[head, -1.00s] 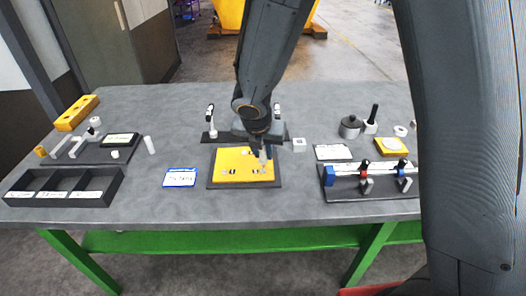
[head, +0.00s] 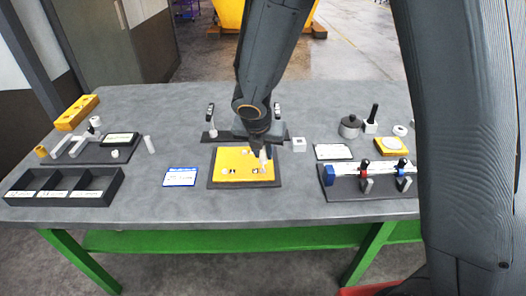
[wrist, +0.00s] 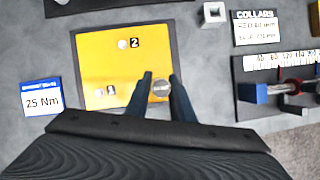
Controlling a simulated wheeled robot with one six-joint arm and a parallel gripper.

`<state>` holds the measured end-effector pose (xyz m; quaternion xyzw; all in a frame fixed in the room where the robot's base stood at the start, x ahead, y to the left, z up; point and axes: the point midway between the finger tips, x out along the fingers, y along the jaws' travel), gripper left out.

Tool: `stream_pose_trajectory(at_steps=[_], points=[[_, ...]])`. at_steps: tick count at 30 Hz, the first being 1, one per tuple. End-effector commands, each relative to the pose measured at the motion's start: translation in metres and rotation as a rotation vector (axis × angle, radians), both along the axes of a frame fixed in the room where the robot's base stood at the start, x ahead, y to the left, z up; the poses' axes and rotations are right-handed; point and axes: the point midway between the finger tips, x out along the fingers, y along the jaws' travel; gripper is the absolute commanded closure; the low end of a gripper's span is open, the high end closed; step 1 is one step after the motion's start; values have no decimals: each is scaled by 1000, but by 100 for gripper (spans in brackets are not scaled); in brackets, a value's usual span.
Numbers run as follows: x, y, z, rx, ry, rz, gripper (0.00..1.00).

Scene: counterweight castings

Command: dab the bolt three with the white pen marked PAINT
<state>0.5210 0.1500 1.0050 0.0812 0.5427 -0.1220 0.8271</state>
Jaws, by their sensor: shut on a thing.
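A yellow casting plate (head: 232,163) lies on a dark mat in mid-table. In the wrist view, the plate (wrist: 100,65) carries pale bolt heads beside black labels 1 (wrist: 111,91) and 2 (wrist: 134,43). My gripper (wrist: 162,92) is shut on an upright pen, seen nearly end-on as a round grey end (wrist: 161,88). In the head view, my gripper (head: 264,151) holds the white pen (head: 264,158) over the plate's front right. A dark label (head: 255,170) shows beside the pen's lower end; its number is too small to read. Bolt three is not clearly visible, and contact cannot be told.
A blue-edged card reading 25 Nm (wrist: 41,98) lies left of the plate. A white block (head: 299,144) and a rack with blue and red clamps (head: 368,180) stand to the right. A dark three-compartment tray (head: 64,199) is at far left.

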Motion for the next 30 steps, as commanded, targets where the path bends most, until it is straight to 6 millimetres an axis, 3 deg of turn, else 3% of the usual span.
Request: stream_pose_trajectory(at_steps=[30], points=[[0,0,-7,0,0,0,97]])
